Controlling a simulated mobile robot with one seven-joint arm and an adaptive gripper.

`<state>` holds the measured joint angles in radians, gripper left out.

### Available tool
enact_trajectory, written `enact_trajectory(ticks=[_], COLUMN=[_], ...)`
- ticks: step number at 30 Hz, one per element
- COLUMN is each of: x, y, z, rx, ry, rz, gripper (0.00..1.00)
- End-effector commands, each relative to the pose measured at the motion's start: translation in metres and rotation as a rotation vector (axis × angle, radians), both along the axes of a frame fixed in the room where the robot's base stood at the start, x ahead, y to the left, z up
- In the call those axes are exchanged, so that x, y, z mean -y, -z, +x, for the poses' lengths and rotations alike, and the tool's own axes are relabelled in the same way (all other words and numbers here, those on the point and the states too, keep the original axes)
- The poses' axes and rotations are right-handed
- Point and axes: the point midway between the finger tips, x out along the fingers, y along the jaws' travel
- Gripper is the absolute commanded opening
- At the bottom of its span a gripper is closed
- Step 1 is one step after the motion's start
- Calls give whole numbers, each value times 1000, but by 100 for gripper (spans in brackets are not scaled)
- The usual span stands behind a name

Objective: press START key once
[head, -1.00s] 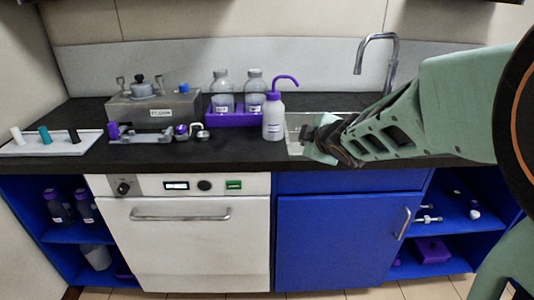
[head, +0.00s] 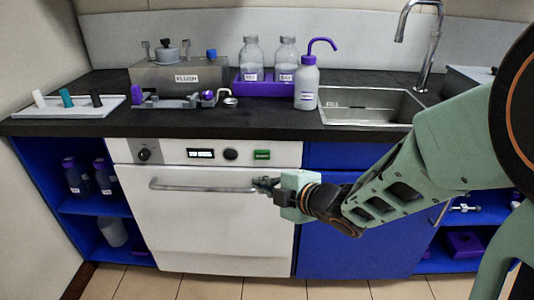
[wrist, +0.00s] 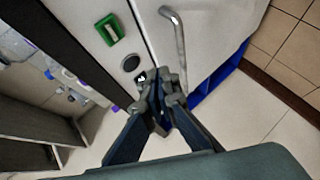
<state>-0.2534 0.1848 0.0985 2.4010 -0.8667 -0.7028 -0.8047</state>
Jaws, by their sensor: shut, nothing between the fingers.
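A green key (head: 262,154) sits at the right of the control panel on the white front-loading machine (head: 200,230); its lettering is too small to read. It also shows in the wrist view (wrist: 110,29), at the upper left. A round dark button (head: 230,154) and a small display (head: 200,153) are to its left. My gripper (head: 262,183) is shut and empty in front of the machine, below the green key in the head view. Its fingers overlap the right end of the door handle (head: 190,188); I cannot tell whether they touch it.
The black counter (head: 265,120) above the machine holds a purple rack (head: 262,89) with bottles, a wash bottle (head: 306,88) and a metal box labelled FLUSH (head: 180,75). A sink (head: 370,105) is at right. A blue cabinet door (head: 330,245) adjoins the machine.

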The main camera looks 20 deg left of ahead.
Motion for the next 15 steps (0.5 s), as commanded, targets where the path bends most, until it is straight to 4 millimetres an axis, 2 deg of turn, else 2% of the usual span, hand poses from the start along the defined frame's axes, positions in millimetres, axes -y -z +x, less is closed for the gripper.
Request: enact_trajectory(ticks=[5,15], x=[-3,-14], y=[-1,-2], z=[12,59], rx=[-1,-2], ry=[0,1], rz=[0,0], gripper=[0,0])
